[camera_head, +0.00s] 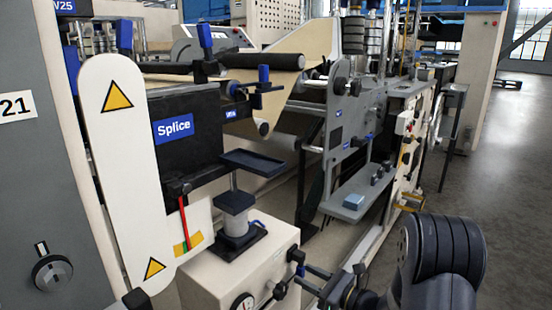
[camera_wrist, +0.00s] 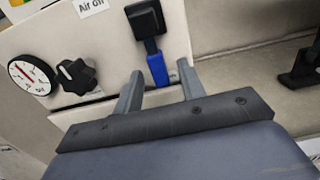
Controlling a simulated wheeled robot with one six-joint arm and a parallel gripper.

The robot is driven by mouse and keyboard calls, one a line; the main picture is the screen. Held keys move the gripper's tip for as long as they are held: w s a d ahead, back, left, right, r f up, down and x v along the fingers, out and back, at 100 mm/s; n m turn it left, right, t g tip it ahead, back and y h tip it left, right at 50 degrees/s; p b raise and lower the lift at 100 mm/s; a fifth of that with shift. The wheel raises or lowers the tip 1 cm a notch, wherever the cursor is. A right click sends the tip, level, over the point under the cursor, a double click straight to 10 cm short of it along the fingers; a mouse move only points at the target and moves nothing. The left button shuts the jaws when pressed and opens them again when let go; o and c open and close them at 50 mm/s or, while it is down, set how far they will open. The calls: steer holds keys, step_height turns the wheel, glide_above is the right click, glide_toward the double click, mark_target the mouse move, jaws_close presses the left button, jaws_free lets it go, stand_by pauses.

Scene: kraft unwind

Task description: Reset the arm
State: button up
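My gripper (camera_head: 311,278) is at the lower middle of the head view, in front of the cream cabinet's right side. In the wrist view my gripper (camera_wrist: 159,72) has its two grey fingers apart with nothing held between them. A blue lever handle (camera_wrist: 157,70) on a black valve body (camera_wrist: 146,20) hangs just beyond the fingers, in line with the gap. I cannot tell whether the fingers touch it. My dark arm rises at the lower right of the head view.
The cream cabinet (camera_head: 215,278) carries a round gauge (camera_wrist: 24,78) and a black knob (camera_wrist: 76,76). A splice unit (camera_head: 184,132) stands above the cabinet. Grey machinery (camera_head: 350,115) stands behind. Open floor (camera_head: 505,190) lies to the right.

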steer(key=shift+w+a, duration=0.4)
steer(key=shift+a, duration=0.15)
steer(key=shift+d, duration=0.1)
steer(key=p+v, duration=0.3)
steer(key=v, duration=0.8)
steer(key=shift+m, duration=0.3)
steer(key=b+x, duration=0.2)
steer(key=x, duration=0.9)
steer(key=shift+s+a+r, duration=0.1)
steer(key=shift+a+r, duration=0.05)
steer(key=shift+a, duration=0.05)
steer(key=shift+s+a+m+p, duration=0.1)
steer(key=shift+s+m+p, duration=0.25)
steer(key=shift+m, duration=0.35)
steer(key=shift+a+m, duration=0.1)
steer(key=shift+m, duration=0.3)
steer(key=shift+s, duration=0.1)
